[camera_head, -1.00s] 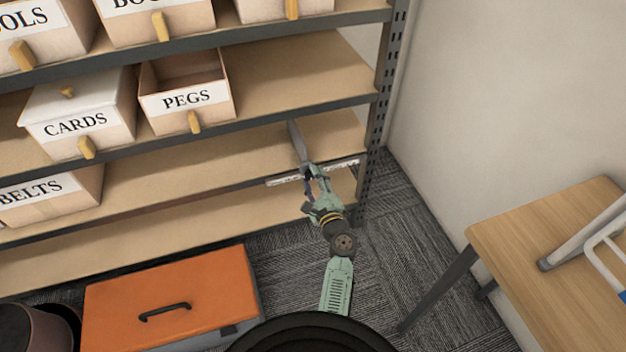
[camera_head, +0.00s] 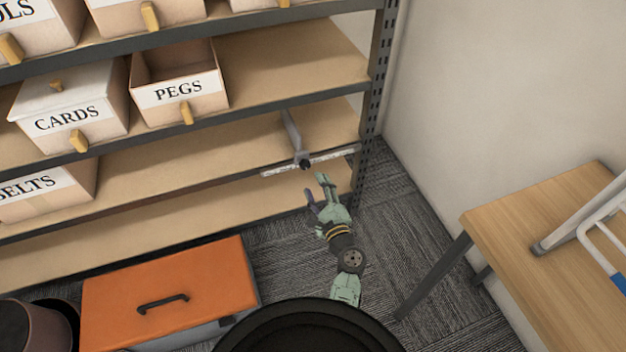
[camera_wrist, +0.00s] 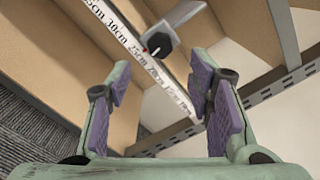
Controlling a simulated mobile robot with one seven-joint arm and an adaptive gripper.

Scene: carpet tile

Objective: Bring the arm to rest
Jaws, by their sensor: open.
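My gripper (camera_head: 321,189) is green with purple finger pads and points toward the right end of the shelf rack. In the wrist view my gripper (camera_wrist: 160,100) has its two fingers spread wide, with nothing between the pads. A grey metal arm with a dark knob (camera_head: 305,164) lies on a shelf beyond the fingertips. A white ruler strip with centimetre marks (camera_head: 280,171) runs along that shelf's front edge. In the wrist view the knob (camera_wrist: 156,43) and the ruler strip (camera_wrist: 127,45) show ahead of the fingers, apart from them.
Labelled bins, such as PEGS (camera_head: 178,90) and CARDS (camera_head: 70,112), stand on the shelves at left. An orange-lidded box (camera_head: 200,285) sits on the floor below. A wooden table (camera_head: 490,225) and a wall are at right. Bare carpet (camera_head: 400,220) lies between rack and table.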

